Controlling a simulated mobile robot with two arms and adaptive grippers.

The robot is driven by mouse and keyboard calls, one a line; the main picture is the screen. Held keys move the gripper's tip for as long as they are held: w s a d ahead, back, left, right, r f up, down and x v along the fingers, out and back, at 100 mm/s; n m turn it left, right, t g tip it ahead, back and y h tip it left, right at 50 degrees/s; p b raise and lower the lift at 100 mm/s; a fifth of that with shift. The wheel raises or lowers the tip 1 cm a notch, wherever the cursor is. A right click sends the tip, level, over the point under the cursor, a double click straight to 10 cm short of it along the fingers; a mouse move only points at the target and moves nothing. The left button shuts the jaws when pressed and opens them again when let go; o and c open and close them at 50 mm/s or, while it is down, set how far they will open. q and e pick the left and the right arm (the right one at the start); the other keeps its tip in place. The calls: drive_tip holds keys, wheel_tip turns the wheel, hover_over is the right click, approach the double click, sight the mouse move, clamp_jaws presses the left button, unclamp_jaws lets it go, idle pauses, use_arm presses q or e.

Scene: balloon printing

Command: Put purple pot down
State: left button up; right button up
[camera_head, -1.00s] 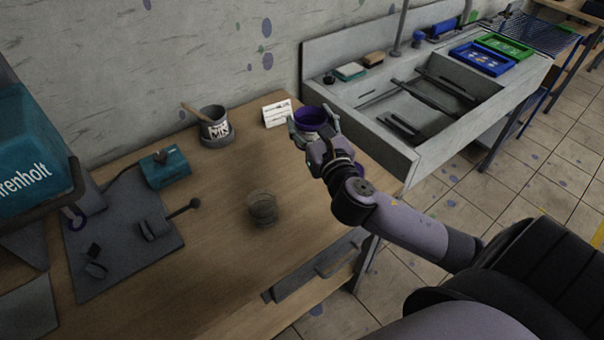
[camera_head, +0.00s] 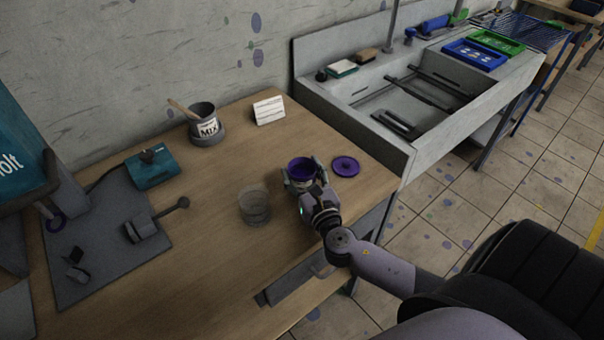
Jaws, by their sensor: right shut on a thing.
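The purple pot (camera_head: 302,166) is open at the top, with a dark purple inside. It is upright at the right part of the wooden table (camera_head: 215,230). My right gripper (camera_head: 302,182) is shut around the pot from the near side, and its fingers hide the pot's lower part. I cannot tell whether the pot's base touches the table. A round purple lid (camera_head: 345,166) lies on the table just right of the pot. My left gripper is not in view.
A clear glass beaker (camera_head: 255,206) stands left of my right gripper. A grey MIX pot (camera_head: 205,125) with a stick and a white card (camera_head: 269,110) are at the back. A teal box (camera_head: 153,168) is at left. A sink (camera_head: 420,95) adjoins the table's right end.

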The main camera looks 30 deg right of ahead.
drive_tip(key=shift+f, duration=0.1)
drive_tip(key=o, duration=1.3)
drive_tip(key=shift+c, duration=0.2)
drive_tip(key=b+v, duration=0.2)
drive_tip(key=v, duration=0.8)
drive_tip(key=shift+s, duration=0.35)
drive_tip(key=shift+s+a, duration=0.15)
drive_tip(key=shift+s, duration=0.5)
